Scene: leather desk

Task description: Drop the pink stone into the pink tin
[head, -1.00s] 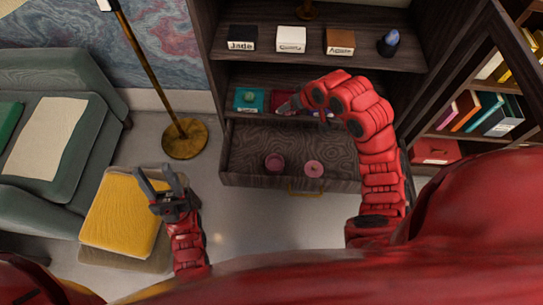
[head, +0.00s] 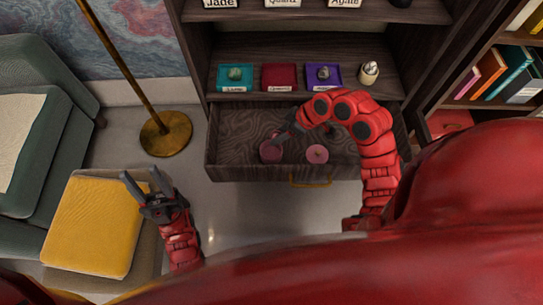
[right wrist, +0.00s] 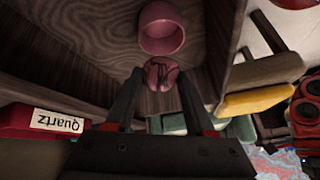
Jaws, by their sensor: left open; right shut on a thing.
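The pink stone (right wrist: 160,75) is between the fingertips of my right gripper (right wrist: 158,80) in the right wrist view. The open pink tin (right wrist: 162,28) shows just beyond the stone, apart from it in that picture. My left gripper (head: 141,182) is open and empty, low at the left in front of the yellow cushion.
On the shelf above are a teal tray (head: 222,84), an empty red tray (head: 279,73), a purple tray (head: 311,83) and a small pale object (head: 369,73). A lamp base (head: 166,134) stands left.

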